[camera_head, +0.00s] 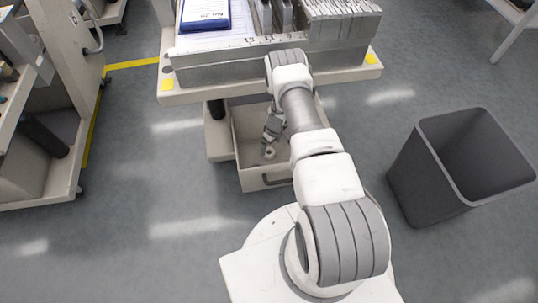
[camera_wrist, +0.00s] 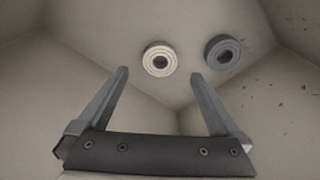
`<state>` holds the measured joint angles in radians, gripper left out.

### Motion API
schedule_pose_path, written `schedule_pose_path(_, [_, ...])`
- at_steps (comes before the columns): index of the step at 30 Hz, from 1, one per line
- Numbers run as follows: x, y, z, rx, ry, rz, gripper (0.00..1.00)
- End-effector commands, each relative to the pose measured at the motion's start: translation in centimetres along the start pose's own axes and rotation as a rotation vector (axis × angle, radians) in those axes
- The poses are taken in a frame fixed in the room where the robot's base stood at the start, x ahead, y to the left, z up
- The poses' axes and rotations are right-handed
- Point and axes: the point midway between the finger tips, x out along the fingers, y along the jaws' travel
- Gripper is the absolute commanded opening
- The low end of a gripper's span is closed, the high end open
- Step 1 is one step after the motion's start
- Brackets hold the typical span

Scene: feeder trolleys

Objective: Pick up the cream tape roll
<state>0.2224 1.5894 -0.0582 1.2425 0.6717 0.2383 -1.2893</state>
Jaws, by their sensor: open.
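The cream tape roll (camera_wrist: 160,60) lies flat on the floor of a drawer, seen at the upper middle of the wrist view. In the head view the cream tape roll (camera_head: 269,153) shows small inside the drawer. My gripper (camera_wrist: 158,76) is open and empty, with its two fingers pointing toward the cream roll, which appears just beyond and between the fingertips. In the head view my gripper (camera_head: 272,136) reaches down into the drawer, partly hidden by my arm. A dark grey roll (camera_wrist: 223,52) lies to the right of the cream one, a small gap apart.
The open drawer (camera_head: 240,160) sits low on the trolley (camera_head: 235,73), under its top. The drawer walls are close around my gripper. A grey bin (camera_head: 420,170) stands on the floor at right. Another trolley (camera_head: 70,150) is at left.

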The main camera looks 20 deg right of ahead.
Motion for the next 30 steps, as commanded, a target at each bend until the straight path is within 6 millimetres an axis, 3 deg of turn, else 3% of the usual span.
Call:
schedule_pose_path(9, [5.0, -0.1, 0.1, -0.002, -0.001, 0.000, 1.00])
schedule_pose_path(20, [5.6, -0.1, 0.0, -0.001, 0.000, -0.001, 1.00])
schedule_pose_path(30, [5.6, -0.1, 0.0, 0.000, 0.000, -0.001, 0.39])
